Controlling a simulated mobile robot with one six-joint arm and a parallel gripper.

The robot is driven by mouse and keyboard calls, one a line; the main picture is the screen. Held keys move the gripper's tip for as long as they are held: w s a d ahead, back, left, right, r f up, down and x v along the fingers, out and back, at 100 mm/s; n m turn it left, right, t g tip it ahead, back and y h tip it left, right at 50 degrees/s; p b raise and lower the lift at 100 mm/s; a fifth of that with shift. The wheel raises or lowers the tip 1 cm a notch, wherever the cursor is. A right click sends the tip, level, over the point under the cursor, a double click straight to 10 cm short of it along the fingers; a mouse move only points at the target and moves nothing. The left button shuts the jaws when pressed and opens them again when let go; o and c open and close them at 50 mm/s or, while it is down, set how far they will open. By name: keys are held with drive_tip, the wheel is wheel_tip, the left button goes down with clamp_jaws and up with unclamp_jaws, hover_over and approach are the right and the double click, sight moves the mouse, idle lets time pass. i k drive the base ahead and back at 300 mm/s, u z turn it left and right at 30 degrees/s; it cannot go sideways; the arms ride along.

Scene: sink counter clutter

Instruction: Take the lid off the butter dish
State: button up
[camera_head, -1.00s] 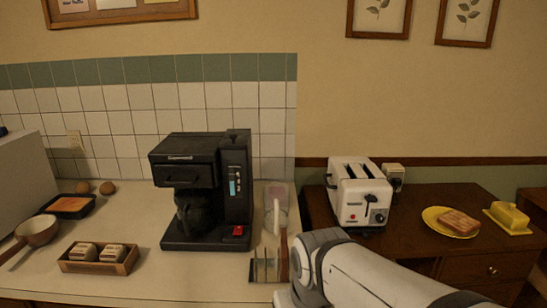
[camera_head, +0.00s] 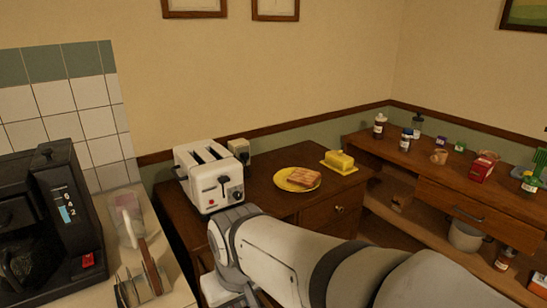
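The yellow butter dish (camera_head: 340,166) stands on the dark wooden cabinet, near its right end. Its lid (camera_head: 340,158) is a yellow block-shaped cover with a small knob, and it sits on the base. The butter inside is hidden. My arm reaches in from the bottom right, in front of the cabinet, to the left of and nearer than the butter dish. My gripper's fingers do not show clearly; only the white and grey arm links are plain.
A yellow plate (camera_head: 281,181) with toast (camera_head: 304,178) lies left of the butter dish. A white toaster (camera_head: 208,178) stands further left. A black coffee maker (camera_head: 45,220) is at the left. A shelf unit (camera_head: 440,170) with jars and boxes is at the right.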

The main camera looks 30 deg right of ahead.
sight(341, 162)
drive_tip(key=z, duration=1.1)
drive_tip(key=k, duration=0.35)
drive_tip(key=z, duration=0.25)
drive_tip(key=i, duration=0.5)
drive_tip(key=z, duration=1.85)
drive_tip(key=i, duration=1.4)
drive_tip(key=u, duration=0.05)
